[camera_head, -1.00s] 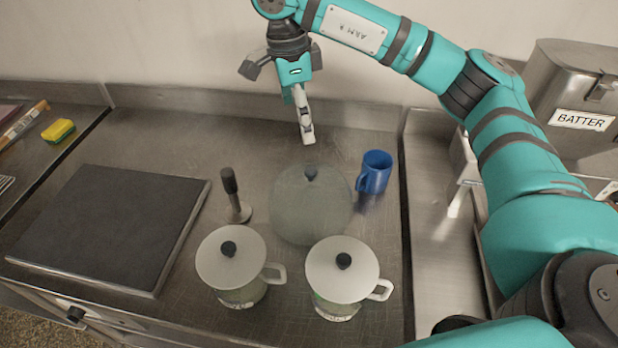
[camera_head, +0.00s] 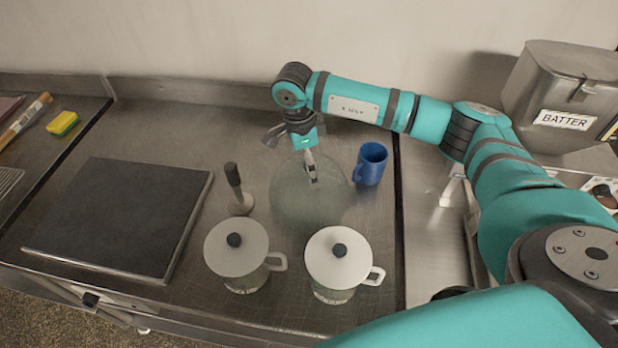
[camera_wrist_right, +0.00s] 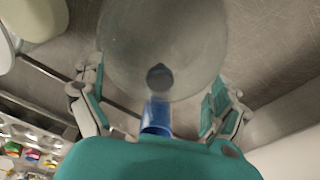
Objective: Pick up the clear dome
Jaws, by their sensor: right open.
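The clear dome (camera_head: 300,208) sits on the steel counter behind two lidded mugs. That gripper is open, pointing down at the top of the dome. In the right wrist view, the dome (camera_wrist_right: 150,35) fills the top middle and its dark knob (camera_wrist_right: 160,77) lies between the two spread fingers of my right gripper (camera_wrist_right: 158,105), nearer the dome's lower edge. I cannot tell whether a finger touches the dome. My left gripper is not in view.
A blue mug (camera_head: 370,165) stands close at the dome's right. A dark-handled tamper (camera_head: 238,190) stands at its left. Two white-lidded mugs (camera_head: 236,250) (camera_head: 338,258) stand in front. A dark slab (camera_head: 120,215) lies left; a batter bin (camera_head: 565,95) is at the right.

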